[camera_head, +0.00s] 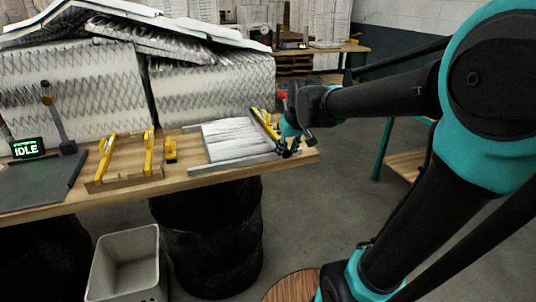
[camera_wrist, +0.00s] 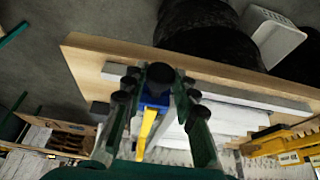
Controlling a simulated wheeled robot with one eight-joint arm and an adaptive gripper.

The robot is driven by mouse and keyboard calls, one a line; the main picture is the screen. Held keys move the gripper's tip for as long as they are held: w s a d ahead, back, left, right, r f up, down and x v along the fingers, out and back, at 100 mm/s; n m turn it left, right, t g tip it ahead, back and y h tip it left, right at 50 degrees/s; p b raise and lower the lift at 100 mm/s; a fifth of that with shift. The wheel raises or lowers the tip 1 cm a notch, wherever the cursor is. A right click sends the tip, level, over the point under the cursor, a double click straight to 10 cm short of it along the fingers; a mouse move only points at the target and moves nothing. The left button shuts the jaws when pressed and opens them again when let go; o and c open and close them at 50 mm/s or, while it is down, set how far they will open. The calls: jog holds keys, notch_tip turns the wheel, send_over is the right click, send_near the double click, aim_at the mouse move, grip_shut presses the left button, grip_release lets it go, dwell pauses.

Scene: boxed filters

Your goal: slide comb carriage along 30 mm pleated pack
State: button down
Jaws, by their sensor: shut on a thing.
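The white pleated pack (camera_head: 232,139) lies on the wooden bench between grey rails (camera_head: 232,163). The comb carriage (camera_head: 264,126), a yellow bar with a dark edge, stands across the pack's right end. My gripper (camera_head: 291,148) is at the carriage's front right end, near the bench's right edge. In the wrist view my gripper (camera_wrist: 158,95) is shut on the blue block of the carriage (camera_wrist: 154,101), with its yellow bar (camera_wrist: 147,128) running away between the fingers. The pack (camera_wrist: 228,118) shows beside it, partly hidden by the fingers. Contact between comb and pleats is too small to tell.
A yellow-railed wooden frame (camera_head: 125,160) and a small yellow block (camera_head: 170,150) lie left of the pack. A dark panel with an IDLE display (camera_head: 27,148) is farther left. Large filters (camera_head: 210,88) stand behind. A grey bin (camera_head: 126,264) is below.

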jog(key=shift+w+d, duration=0.3)
jog(key=shift+d, duration=0.6)
jog(key=shift+w+d, duration=0.3)
jog(key=shift+d, duration=0.55)
jog(key=c, duration=1.2)
grip_release()
jog(key=v, duration=1.2)
jog(key=s+d+f+m, duration=0.1)
jog(key=s+f, duration=0.3)
jog(key=f, duration=0.5)
jog(key=s+d+f+m+h, duration=0.1)
jog(key=s+d+f, duration=0.2)
jog(key=s+f, duration=0.2)
jog(key=s+d+f+m, duration=0.1)
jog(key=s+f, duration=0.4)
jog(key=f, duration=0.7)
jog(key=shift+d+f+m, duration=0.3)
jog(key=shift+d, duration=0.15)
